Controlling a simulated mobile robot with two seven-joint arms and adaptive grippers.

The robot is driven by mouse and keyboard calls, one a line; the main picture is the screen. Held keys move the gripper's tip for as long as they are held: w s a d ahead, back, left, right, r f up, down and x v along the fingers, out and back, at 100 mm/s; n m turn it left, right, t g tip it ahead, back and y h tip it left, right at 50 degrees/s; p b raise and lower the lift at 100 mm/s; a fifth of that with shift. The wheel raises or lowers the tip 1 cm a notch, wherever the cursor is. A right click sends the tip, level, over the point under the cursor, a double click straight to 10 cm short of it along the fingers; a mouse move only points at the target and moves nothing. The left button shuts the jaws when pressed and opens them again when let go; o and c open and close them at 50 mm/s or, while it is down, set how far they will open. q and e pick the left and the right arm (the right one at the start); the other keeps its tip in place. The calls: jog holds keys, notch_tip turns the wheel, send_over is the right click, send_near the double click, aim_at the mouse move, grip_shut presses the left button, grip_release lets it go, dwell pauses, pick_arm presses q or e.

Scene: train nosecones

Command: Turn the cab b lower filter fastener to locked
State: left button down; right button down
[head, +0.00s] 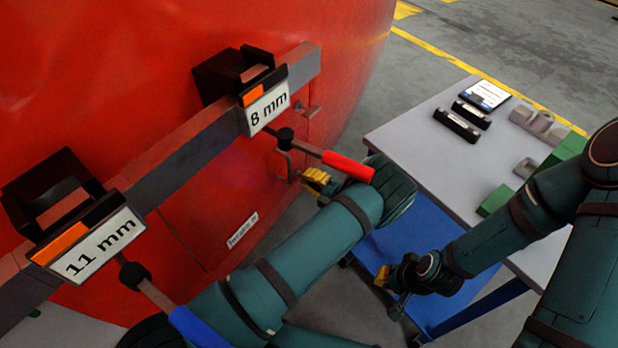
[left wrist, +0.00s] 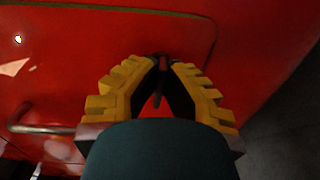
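The red cab (head: 130,40) fills the left of the head view, with a hatch panel (head: 185,225) outlined low on its side. My left gripper (head: 316,180), with yellow fingers, is at the panel's lower right edge. In the left wrist view my left gripper (left wrist: 163,66) has its fingertips drawn together around a small dark fastener (left wrist: 162,57) on the red panel. The fingers hide most of the fastener, so its turn cannot be told. A small metal tab (head: 311,111) shows higher up at the panel's right. My right gripper (head: 383,277) is away from the cab, beside the table cart; its fingers are small and unclear.
A metal handle (head: 287,160) is close to my left gripper. A grey bar with black holders carries the 8 mm sign (head: 268,108) and 11 mm sign (head: 100,245). Red-handled (head: 348,166) and blue-handled (head: 195,328) tools hang there. A cart (head: 420,140) with parts stands right.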

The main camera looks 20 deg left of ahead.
pick_arm(q)
jog(key=shift+a, duration=0.1)
dwell(0.3)
jog(key=c, duration=1.1)
grip_release()
jog(key=v, duration=1.2)
